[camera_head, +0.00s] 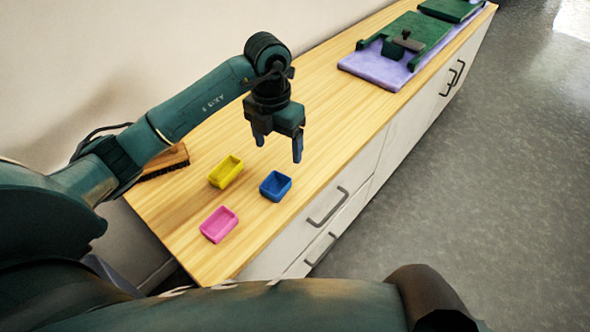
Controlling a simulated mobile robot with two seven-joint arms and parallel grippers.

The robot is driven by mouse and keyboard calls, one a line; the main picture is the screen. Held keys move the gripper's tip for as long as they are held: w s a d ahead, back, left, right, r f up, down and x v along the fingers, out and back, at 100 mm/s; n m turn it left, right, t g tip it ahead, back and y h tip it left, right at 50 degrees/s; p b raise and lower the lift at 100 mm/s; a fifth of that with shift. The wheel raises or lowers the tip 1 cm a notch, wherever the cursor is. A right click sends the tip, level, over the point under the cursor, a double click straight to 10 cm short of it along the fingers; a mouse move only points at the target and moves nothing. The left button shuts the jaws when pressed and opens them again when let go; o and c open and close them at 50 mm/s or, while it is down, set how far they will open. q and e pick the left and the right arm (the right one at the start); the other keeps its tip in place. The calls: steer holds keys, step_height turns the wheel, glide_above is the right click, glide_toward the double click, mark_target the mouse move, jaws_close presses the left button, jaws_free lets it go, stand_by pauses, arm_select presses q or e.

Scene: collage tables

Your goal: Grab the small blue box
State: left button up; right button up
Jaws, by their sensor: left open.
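The small blue box (276,186) is an open-topped tray on the wooden counter, near its front edge. My left gripper (278,148) hangs above the counter, just beyond and above the blue box in the picture. Its two fingers point down and are spread apart, with nothing between them. The gripper does not touch the box. My right gripper does not show.
A yellow box (226,172) and a pink box (219,224) sit left of the blue box. A brown brush (165,161) lies by the wall. A purple mat (372,66) with green items is farther back. Drawer handles (327,207) jut from the cabinet front.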

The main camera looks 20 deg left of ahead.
arm_select(q)
glide_above(278, 186)
steer(key=shift+y, duration=0.3)
step_height(278, 186, down, 7)
steer(key=shift+s+r+b, duration=0.1)
steer(key=shift+b, duration=0.25)
steer(key=shift+f, duration=2.95)
steer(key=shift+c, duration=0.2)
steer(key=c, duration=1)
